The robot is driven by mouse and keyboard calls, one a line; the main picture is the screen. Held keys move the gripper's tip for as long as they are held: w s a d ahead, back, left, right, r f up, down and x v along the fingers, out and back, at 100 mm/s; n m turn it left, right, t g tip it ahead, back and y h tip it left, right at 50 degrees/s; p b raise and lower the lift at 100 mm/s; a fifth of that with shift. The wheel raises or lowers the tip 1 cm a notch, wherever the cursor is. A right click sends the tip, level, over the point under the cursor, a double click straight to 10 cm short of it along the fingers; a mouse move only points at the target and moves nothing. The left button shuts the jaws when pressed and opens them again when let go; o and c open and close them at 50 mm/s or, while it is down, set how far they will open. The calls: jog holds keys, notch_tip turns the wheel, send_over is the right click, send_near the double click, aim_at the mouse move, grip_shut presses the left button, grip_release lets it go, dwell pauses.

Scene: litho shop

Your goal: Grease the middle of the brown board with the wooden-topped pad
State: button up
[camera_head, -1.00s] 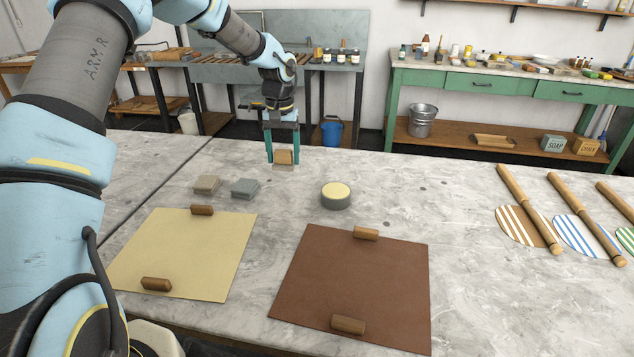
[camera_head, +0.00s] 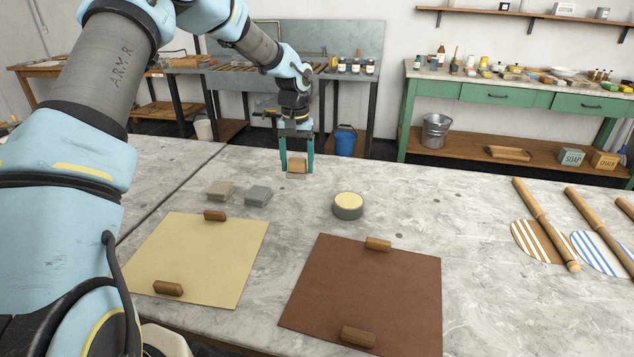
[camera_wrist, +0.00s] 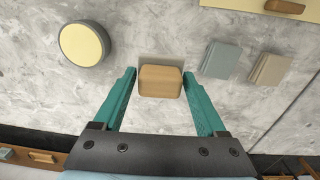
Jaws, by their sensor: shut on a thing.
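The wooden-topped pad (camera_head: 297,166) has a tan wooden block on top and a pale underside. My gripper (camera_head: 297,170) is shut on it, with its teal fingers at either side. It also shows between the fingers in the wrist view (camera_wrist: 160,82). I cannot tell whether the pad touches the table. The brown board (camera_head: 365,295) lies flat at the front, to the right of and nearer than my gripper. A wooden bar (camera_head: 378,244) lies on its far edge and another (camera_head: 358,336) on its near edge. Its middle is bare.
A round grey tin with pale yellow contents (camera_head: 348,206) stands between gripper and board. Two small pads, beige (camera_head: 220,191) and grey (camera_head: 258,195), lie at left, behind a yellow sheet (camera_head: 200,260). Rollers on striped discs (camera_head: 545,225) lie at right.

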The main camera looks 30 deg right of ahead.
jog(key=s+d+r+p, duration=0.1)
jog(key=s+d+p, duration=0.75)
jog(key=d, duration=0.25)
jog(key=shift+s+d+f+b, duration=0.1)
jog(key=shift+f+b, duration=0.6)
jog(key=shift+f, duration=0.8)
jog(key=shift+s+f+b, duration=0.1)
jog(key=shift+f+b, duration=0.6)
jog(key=shift+f, duration=0.8)
jog(key=shift+f+b, duration=0.45)
jog(key=shift+f, duration=0.1)
jog(key=shift+r, duration=0.1)
notch_tip(320, 180, up, 7)
jog(key=p, duration=0.3)
dwell(0.5)
